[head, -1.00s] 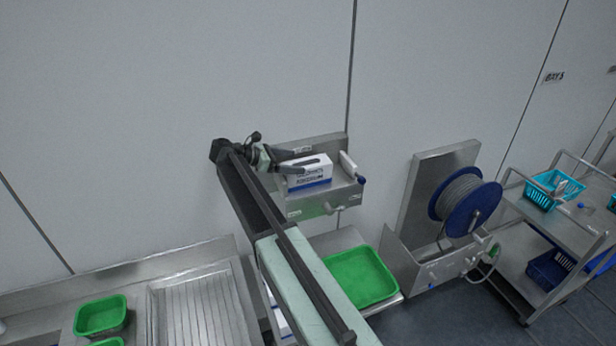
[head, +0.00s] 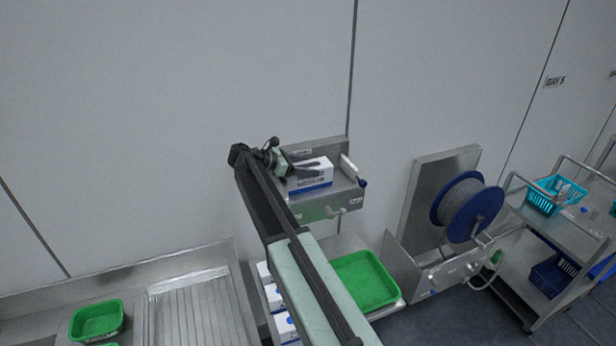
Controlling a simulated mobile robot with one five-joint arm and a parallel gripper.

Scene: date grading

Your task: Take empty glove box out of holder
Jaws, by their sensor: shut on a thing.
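The glove box (head: 318,174), white with a blue lower band, sits in the metal wall holder (head: 345,197). My gripper (head: 301,170) reaches in from the left, its dark fingers at the box's left end. It is shut on the box. The holder's raised back plate stands behind the box, and a blue-knobbed lever (head: 362,183) is at the holder's right end. The box's left end is partly hidden by my fingers.
Several white-and-blue boxes (head: 286,327) are stacked below, partly behind my arm. A green tray (head: 367,281) lies under the holder. A hose reel (head: 466,208) and a cart with a turquoise basket (head: 553,193) stand to the right.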

